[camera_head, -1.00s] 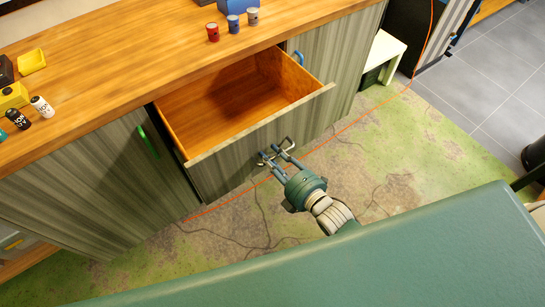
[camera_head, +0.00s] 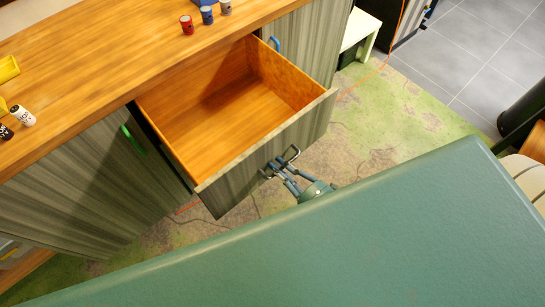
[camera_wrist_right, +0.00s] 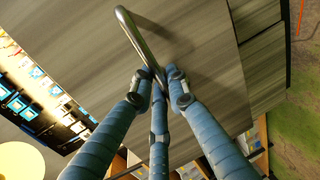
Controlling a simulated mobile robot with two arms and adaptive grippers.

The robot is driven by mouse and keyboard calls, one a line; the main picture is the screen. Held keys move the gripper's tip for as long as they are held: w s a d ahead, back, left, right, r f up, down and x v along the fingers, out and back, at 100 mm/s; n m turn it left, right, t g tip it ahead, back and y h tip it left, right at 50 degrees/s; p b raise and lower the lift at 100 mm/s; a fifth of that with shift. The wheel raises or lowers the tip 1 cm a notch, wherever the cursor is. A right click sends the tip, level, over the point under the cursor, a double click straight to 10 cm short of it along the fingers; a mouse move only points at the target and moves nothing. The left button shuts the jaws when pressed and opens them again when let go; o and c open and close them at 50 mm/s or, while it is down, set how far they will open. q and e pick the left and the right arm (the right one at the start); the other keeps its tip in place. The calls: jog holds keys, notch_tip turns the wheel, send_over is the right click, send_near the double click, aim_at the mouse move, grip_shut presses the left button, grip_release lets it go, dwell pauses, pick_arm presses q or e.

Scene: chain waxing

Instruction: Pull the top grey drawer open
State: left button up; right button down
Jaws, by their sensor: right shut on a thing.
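The top grey drawer (camera_head: 262,150) stands well out from the cabinet in the head view. Its wooden inside (camera_head: 225,110) is empty. My right gripper (camera_head: 277,166) is at the drawer's front, shut on the metal bar handle (camera_head: 292,154). In the right wrist view, the blue fingers of my right gripper (camera_wrist_right: 160,80) close around the lower part of the handle (camera_wrist_right: 138,38), against the grey drawer front (camera_wrist_right: 200,45). My left gripper is not in view.
The wooden worktop (camera_head: 110,80) holds a red cup (camera_head: 187,25), a blue cup (camera_head: 207,15), a white bottle (camera_head: 22,115) and a yellow tray (camera_head: 8,69). A grey door with a green handle (camera_head: 132,139) is left of the drawer. A white stool (camera_head: 358,30) stands beyond.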

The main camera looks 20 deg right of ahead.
jog(key=shift+f, duration=0.2)
jog(key=c, duration=1.8)
grip_release()
jog(key=v, duration=1.2)
jog(key=shift+a, duration=0.1)
